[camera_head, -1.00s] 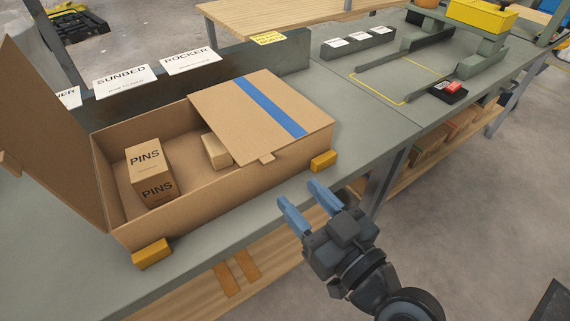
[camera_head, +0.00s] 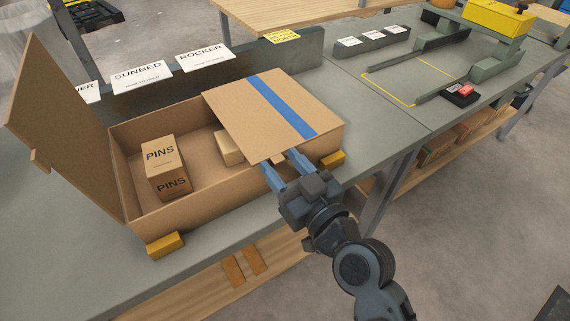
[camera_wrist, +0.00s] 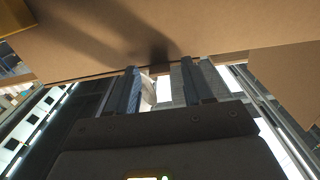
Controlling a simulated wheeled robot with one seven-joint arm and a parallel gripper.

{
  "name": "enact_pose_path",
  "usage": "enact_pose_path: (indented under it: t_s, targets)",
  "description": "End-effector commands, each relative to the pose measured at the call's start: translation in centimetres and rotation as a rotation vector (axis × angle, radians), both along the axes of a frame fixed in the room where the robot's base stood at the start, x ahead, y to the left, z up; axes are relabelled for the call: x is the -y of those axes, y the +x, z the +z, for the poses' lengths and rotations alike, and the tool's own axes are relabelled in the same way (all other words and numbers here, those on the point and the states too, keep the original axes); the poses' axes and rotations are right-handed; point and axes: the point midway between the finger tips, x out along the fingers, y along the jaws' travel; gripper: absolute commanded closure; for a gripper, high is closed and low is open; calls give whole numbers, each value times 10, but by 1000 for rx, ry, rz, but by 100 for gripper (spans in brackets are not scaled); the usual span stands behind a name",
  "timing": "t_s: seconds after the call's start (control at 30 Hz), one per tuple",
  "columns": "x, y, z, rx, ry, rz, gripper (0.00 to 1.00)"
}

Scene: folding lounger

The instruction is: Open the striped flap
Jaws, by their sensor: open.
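The striped flap (camera_head: 255,105) is a cardboard panel with a blue stripe. It lies shut over the right part of the cardboard box (camera_head: 200,205). A small tab (camera_head: 278,159) sticks out at its front edge. My gripper (camera_head: 279,163) is open at the front of the box, with its blue fingertips close to the tab, one on each side of it. In the wrist view, the open fingers (camera_wrist: 160,75) point at a brown cardboard surface (camera_wrist: 150,30). I cannot tell whether the fingers touch the tab.
The box's left flap (camera_head: 65,130) stands open. Inside are a PINS carton (camera_head: 163,165) and a smaller box (camera_head: 229,147). Yellow-orange blocks (camera_head: 166,245) and (camera_head: 333,160) sit at the box's front corners.

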Motion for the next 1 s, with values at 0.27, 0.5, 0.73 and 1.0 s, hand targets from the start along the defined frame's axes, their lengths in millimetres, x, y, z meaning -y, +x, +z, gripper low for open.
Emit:
enact_pose_path:
  t_s: [0.27,0.5,0.73,1.0]
  targets:
    - [0,0,0,0,0,0,72]
    - [0,0,0,0,0,0,95]
    - [0,0,0,0,0,0,100]
    - [0,1,1,-1,4,-1,100]
